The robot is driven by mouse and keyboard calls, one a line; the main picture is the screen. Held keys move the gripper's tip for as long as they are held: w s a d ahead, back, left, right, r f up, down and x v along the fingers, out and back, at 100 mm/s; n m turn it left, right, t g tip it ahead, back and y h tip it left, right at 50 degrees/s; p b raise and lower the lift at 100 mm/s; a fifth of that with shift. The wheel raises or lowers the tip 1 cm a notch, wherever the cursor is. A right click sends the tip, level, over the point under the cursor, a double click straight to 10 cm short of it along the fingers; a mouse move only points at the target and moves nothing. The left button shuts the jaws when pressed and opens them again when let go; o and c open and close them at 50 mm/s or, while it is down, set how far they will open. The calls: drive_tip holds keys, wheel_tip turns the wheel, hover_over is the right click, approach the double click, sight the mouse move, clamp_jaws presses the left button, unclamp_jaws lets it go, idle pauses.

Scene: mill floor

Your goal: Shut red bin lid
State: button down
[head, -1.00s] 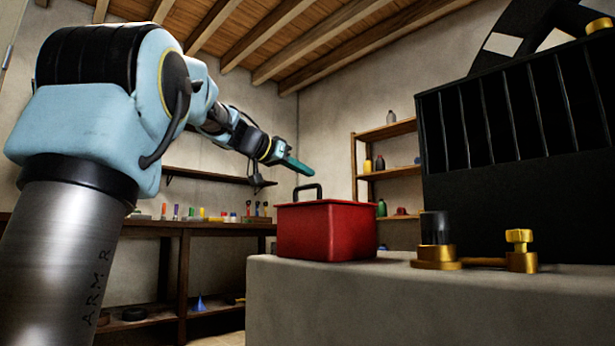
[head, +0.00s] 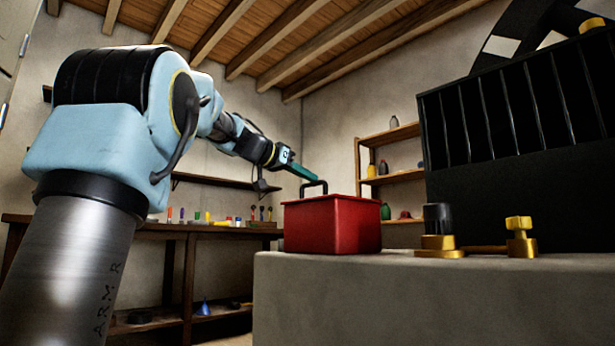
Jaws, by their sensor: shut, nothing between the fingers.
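The red bin (head: 333,226) stands on the near left part of the grey stone block. A black handle (head: 326,188) rises above its top edge, toward the left. I look at the bin from about rim height, so its inside and the lid's exact angle are hidden. My gripper (head: 315,178), with teal fingers, is shut and empty. Its tip is at the top of the handle in the picture; I cannot tell whether they touch.
The stone block (head: 420,300) fills the lower right. A brass fitting with a dark cap (head: 438,222) and a brass knob (head: 519,225) stand right of the bin, before a large black slatted machine (head: 520,125). A workbench (head: 150,232) runs behind, with wall shelves (head: 390,177) beyond.

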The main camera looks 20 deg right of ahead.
drive_tip(key=p+v, duration=0.2)
drive_tip(key=v, duration=0.8)
drive_tip(key=shift+s+a, duration=0.2)
drive_tip(key=shift+a, duration=0.15)
drive_tip(key=s+a+f+n+g+y+p, duration=0.1)
drive_tip(key=a+f+n+y+p, duration=0.35)
drive_tip(key=f, duration=0.75)
drive_tip(key=a+f+n+g+y+p, duration=0.1)
drive_tip(key=a+f+n+y+p, duration=0.35)
drive_tip(key=f, duration=0.75)
drive_tip(key=s+a+f+n+g+y+p, duration=0.1)
drive_tip(key=s+a+f+g+y+p, duration=0.1)
drive_tip(key=s+a+f+p, duration=0.45)
drive_tip(key=s+a+f+n+g+y+p, duration=0.1)
drive_tip(key=s+a+f+n+y+p, duration=0.15)
drive_tip(key=s+f, duration=0.7)
wheel_tip(320, 180, up, 40)
drive_tip(key=s+p, duration=0.1)
drive_tip(key=p, duration=3.5)
drive_tip(key=shift+s+m, duration=0.25)
drive_tip(key=shift+m, duration=0.2)
drive_tip(key=shift+a+f, duration=0.1)
drive_tip(key=shift+f, duration=0.05)
